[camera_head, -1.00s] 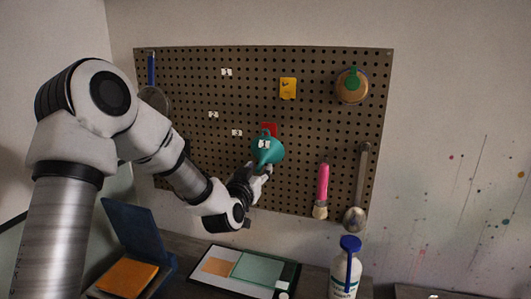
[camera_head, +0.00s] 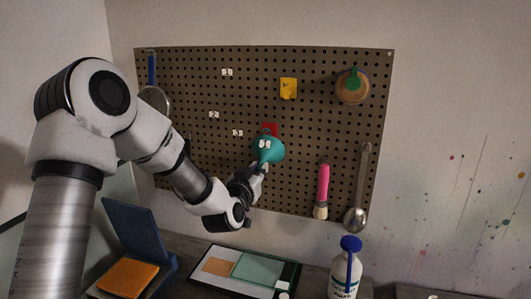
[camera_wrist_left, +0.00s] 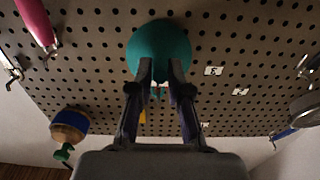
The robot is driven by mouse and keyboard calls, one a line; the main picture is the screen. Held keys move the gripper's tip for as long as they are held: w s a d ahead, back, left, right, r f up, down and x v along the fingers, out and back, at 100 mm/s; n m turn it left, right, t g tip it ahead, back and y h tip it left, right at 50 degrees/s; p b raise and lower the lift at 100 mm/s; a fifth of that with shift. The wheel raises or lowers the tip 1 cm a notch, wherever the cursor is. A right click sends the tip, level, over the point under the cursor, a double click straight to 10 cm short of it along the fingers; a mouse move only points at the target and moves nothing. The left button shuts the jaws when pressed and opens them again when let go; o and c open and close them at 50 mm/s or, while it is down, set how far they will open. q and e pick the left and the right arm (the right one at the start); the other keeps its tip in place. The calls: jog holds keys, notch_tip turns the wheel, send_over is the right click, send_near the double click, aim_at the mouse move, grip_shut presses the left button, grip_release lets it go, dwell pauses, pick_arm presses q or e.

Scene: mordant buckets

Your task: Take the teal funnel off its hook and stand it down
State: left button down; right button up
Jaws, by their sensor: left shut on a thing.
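The teal funnel (camera_head: 268,150) is at the pegboard (camera_head: 210,90), just below a small red piece (camera_head: 271,129), with its wide mouth up and its spout down. I cannot tell whether its loop still rests on a hook. My left gripper (camera_head: 261,169) is shut on the funnel's lower part from below. In the left wrist view the funnel (camera_wrist_left: 158,45) lies at the fingertips of my left gripper (camera_wrist_left: 160,68), the fingers on either side of its spout. My right gripper does not show.
A pink-handled brush (camera_head: 323,185), a spoon (camera_head: 361,190) and a round item with a green top (camera_head: 352,87) hang to the right. Below stand a blue-capped bottle (camera_head: 346,270), a tray with coloured sheets (camera_head: 245,272) and a blue box (camera_head: 135,235).

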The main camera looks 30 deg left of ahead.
pick_arm(q)
jog(key=shift+r, duration=0.5)
jog(key=shift+s, duration=0.1)
jog(key=v, duration=0.7)
jog(key=shift+s+b, duration=0.15)
jog(key=shift+b, duration=0.25)
dwell(0.3)
jog(key=shift+f, duration=0.15)
